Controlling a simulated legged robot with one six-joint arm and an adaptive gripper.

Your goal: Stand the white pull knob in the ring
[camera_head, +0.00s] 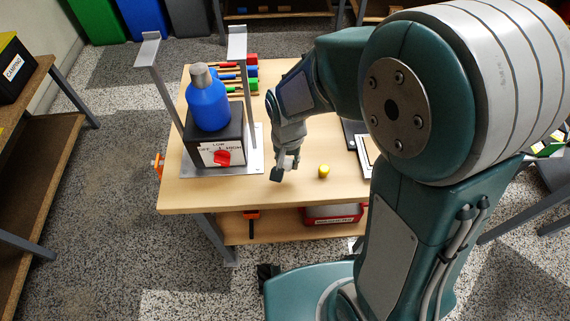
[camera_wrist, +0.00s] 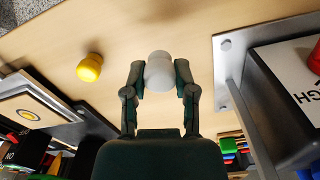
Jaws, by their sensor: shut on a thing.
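The white pull knob (camera_wrist: 159,70) is between the two fingertips of my gripper (camera_wrist: 158,82) in the wrist view. The fingers touch it on both sides, and its rounded end points away from the palm. In the head view my gripper (camera_head: 284,167) is over the front part of the table, and the knob shows only as a small pale patch. I cannot tell how high it is above the wood. In the head view my arm hides most of that panel.
A yellow knob (camera_head: 324,171) stands on the table, right of my gripper. A metal stand (camera_head: 250,150) with uprights, a dial box (camera_head: 221,154) and a blue bottle (camera_head: 208,103) is on the left. Bare wood lies around my gripper.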

